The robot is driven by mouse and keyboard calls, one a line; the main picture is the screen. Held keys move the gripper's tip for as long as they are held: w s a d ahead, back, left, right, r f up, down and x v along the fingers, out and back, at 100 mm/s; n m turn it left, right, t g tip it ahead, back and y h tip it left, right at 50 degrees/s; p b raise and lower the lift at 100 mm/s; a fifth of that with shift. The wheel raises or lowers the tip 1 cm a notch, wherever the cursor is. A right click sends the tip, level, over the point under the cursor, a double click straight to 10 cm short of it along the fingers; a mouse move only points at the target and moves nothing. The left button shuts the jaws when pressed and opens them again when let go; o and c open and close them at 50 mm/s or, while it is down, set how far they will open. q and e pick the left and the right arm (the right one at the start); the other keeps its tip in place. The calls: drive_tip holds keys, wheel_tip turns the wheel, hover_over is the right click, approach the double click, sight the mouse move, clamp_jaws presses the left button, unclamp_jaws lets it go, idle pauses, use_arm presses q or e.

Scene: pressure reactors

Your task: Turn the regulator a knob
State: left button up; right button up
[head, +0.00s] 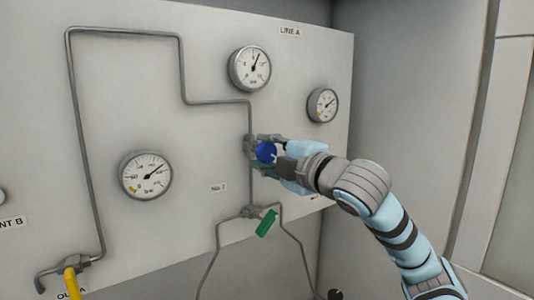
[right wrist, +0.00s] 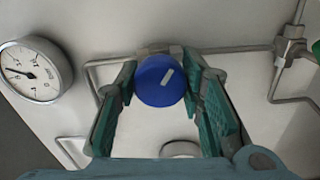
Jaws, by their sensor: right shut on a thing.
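The regulator A knob (head: 266,152) is a round blue knob on the panel's pipe line, below the LINE A label. In the right wrist view the blue knob (right wrist: 160,82) shows a white mark line slanting on its face. My right gripper (head: 268,151) reaches it from the right. Its two green finger pads (right wrist: 160,88) lie on either side of the knob and are shut on it. Part of the knob is hidden by the fingers in the head view. My left gripper is not in view.
A gauge (head: 249,68) sits above the knob, a smaller gauge (head: 322,105) to its upper right and another gauge (head: 146,176) to its left. A green valve handle (head: 267,223) is just below. A yellow handle (head: 72,283) is at lower left. Grey pipes run along the panel (head: 130,90).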

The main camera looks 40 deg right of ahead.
idle(0.5)
drive_tip(key=o, duration=1.2)
drive_tip(key=shift+d, duration=0.1)
